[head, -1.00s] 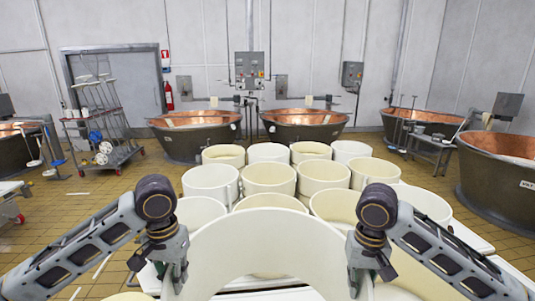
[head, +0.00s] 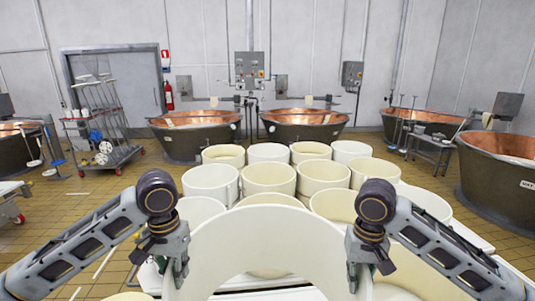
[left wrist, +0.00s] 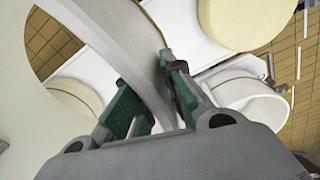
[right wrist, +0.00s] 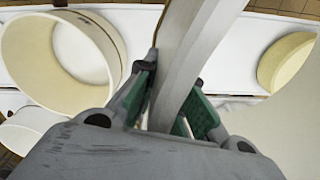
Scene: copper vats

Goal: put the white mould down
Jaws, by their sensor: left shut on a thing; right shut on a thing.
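The white mould (head: 265,232) is a large open ring held tilted in front of me, its wide wall across the lower middle of the head view. My left gripper (head: 180,272) is shut on its left rim; in the left wrist view the green-padded fingers (left wrist: 150,105) clasp the wall from both sides. My right gripper (head: 360,275) is shut on its right rim; in the right wrist view its fingers (right wrist: 172,105) also pinch the wall. The mould hides part of the table below it.
Several white moulds (head: 268,178) stand in rows on the white table (head: 470,240) beyond the held one. In the wrist views, cream round pieces (left wrist: 240,20) (right wrist: 287,60) lie on white surfaces. Copper vats (head: 305,122) and a rack trolley (head: 103,130) stand farther back.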

